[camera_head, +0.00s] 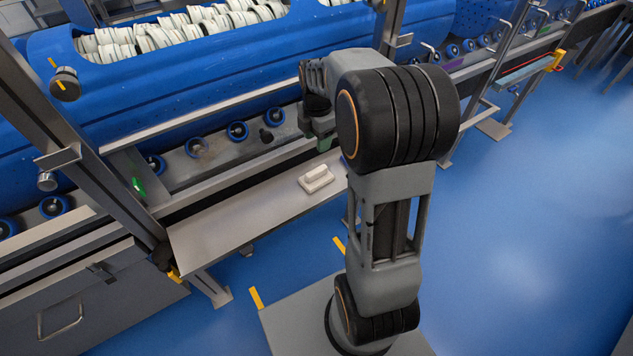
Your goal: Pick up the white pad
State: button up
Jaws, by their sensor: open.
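A small white pad (317,180) lies on a narrow grey shelf (225,223) that juts out in front of the machine. It has a raised grip-like part on top of a flat base. My gripper (321,135) is above and just behind the pad, apart from it, and partly hidden behind my arm. Its fingers are hard to make out, and I see nothing held in it.
A blue tub carrier (190,80) filled with white round parts runs along the back. Blue rollers (238,131) line the rail below it. A steel post (85,140) stands to the left. Blue floor (540,220) is clear at right.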

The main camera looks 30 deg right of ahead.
aim_at(316, 170)
notch_tip(316, 170, down, 8)
jog(key=shift+d+b, duration=0.1)
jog(key=shift+b, duration=0.45)
jog(key=shift+a+f+b, duration=0.2)
jog(key=shift+f+b, duration=0.2)
jog(key=shift+f, duration=2.4)
jog(key=shift+c, duration=0.2)
grip_shut()
jog(key=shift+r, duration=0.15)
jog(key=shift+r, duration=0.55)
jog(key=d+r+p, duration=0.2)
jog(key=d+r, duration=0.9)
jog(key=d, duration=0.3)
jog(key=shift+s+r, duration=0.35)
jog(key=shift+s, duration=0.05)
